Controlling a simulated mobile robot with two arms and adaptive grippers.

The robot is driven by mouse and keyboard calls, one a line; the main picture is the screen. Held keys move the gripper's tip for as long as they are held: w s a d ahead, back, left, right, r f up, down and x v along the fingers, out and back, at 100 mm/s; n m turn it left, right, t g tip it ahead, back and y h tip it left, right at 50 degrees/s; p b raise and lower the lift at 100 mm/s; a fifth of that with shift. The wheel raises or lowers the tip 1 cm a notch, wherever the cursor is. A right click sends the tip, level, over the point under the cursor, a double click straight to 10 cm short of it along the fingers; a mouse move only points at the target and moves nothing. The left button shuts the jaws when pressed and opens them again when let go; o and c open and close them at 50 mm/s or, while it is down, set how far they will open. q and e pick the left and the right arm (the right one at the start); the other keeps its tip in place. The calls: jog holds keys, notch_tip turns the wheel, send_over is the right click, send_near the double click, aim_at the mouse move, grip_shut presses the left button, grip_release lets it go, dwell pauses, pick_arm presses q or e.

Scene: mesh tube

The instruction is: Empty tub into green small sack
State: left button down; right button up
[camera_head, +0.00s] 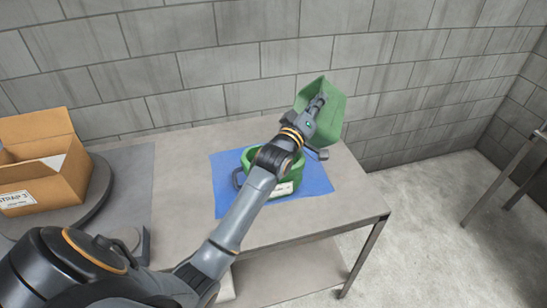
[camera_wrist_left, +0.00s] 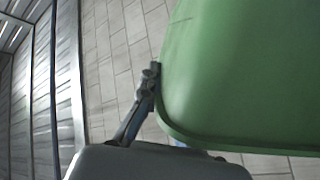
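The green tub (camera_head: 332,108) is up in the air over the right part of the table, steeply tilted. My left gripper (camera_head: 318,104) is at its wall and appears shut on it. In the left wrist view the tub (camera_wrist_left: 245,70) fills the right side, with a finger (camera_wrist_left: 146,90) against its edge. The green small sack (camera_head: 286,187) stands below on a blue mat, a pale label on its front. My left arm covers much of the sack and its opening. Contents of tub and sack are hidden. My right gripper is not in view.
The blue mat (camera_head: 226,190) lies on a grey table (camera_head: 352,195). An open cardboard box (camera_head: 45,165) stands on a round dark base (camera_head: 98,185) at the left. A block wall is close behind the table. Another table (camera_head: 520,160) is at the far right.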

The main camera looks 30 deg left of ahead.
pick_arm(q)
jog(key=a+n+b, duration=0.1)
jog(key=b, duration=0.1)
jog(key=s+a+n+t+b, duration=0.1)
jog(key=b, duration=0.1)
jog(key=shift+s+a+n+y, duration=0.1)
jog(key=shift+s+n+y, duration=0.2)
jog(key=shift+y, duration=0.1)
dwell(0.9)
jog(key=shift+w, duration=0.1)
jog(key=shift+w+d+r+m+p, duration=0.1)
jog(key=shift+w+d+m+p, duration=0.3)
jog(key=shift+d+m+p, duration=0.6)
jog(key=shift+a+p, duration=0.3)
